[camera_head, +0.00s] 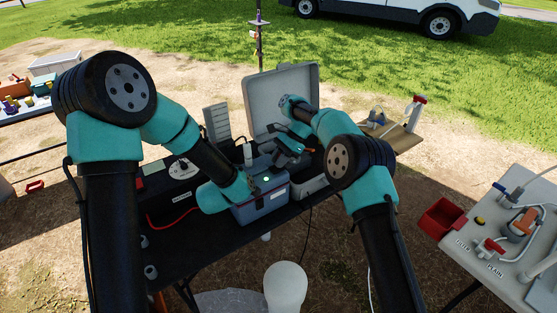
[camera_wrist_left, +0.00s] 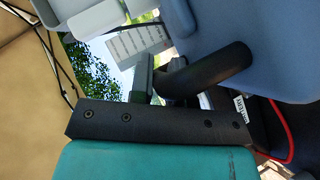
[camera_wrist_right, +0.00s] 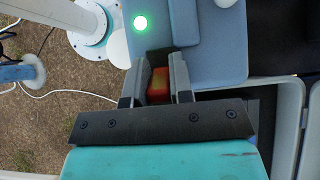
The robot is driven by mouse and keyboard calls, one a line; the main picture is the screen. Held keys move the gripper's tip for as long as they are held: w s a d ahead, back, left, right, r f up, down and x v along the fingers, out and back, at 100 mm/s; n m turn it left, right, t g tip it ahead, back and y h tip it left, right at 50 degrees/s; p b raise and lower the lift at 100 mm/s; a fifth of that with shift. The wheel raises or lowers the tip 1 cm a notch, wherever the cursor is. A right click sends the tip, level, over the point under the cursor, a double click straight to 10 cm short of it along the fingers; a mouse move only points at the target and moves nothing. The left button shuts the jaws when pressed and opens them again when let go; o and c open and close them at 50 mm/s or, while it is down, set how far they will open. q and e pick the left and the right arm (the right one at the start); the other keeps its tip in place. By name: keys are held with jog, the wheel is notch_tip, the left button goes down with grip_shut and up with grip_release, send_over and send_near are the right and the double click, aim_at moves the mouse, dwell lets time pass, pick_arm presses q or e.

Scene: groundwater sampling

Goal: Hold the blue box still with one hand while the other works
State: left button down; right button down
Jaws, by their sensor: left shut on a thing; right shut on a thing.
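The blue box (camera_head: 262,206) stands on the dark table, with a lit green light on its top. My left gripper (camera_head: 250,184) is at the box's left side. In the left wrist view its jaws (camera_wrist_left: 160,80) are closed at a dark curved handle (camera_wrist_left: 215,72) on the blue box (camera_wrist_left: 240,40). My right gripper (camera_head: 285,152) is above the back of the box. In the right wrist view its jaws (camera_wrist_right: 158,85) are shut on a small orange-red piece (camera_wrist_right: 158,84) beside the box's top (camera_wrist_right: 215,60), close to the green light. What the piece belongs to is hidden.
An open grey case (camera_head: 282,95) stands behind the box. A black unit with a dial (camera_head: 180,170) and a red cable are to the left. A side table (camera_head: 500,240) with a red bin (camera_head: 441,217) is at the right. A white round-topped object (camera_head: 285,285) is in front.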

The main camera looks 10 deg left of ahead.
jog(key=c, duration=1)
grip_release()
jog(key=v, duration=0.7)
jog(key=shift+r, duration=0.2)
jog(key=shift+w+d, duration=0.1)
jog(key=shift+d, duration=0.05)
pick_arm(q)
jog(key=c, duration=1)
grip_release()
jog(key=v, duration=1.2)
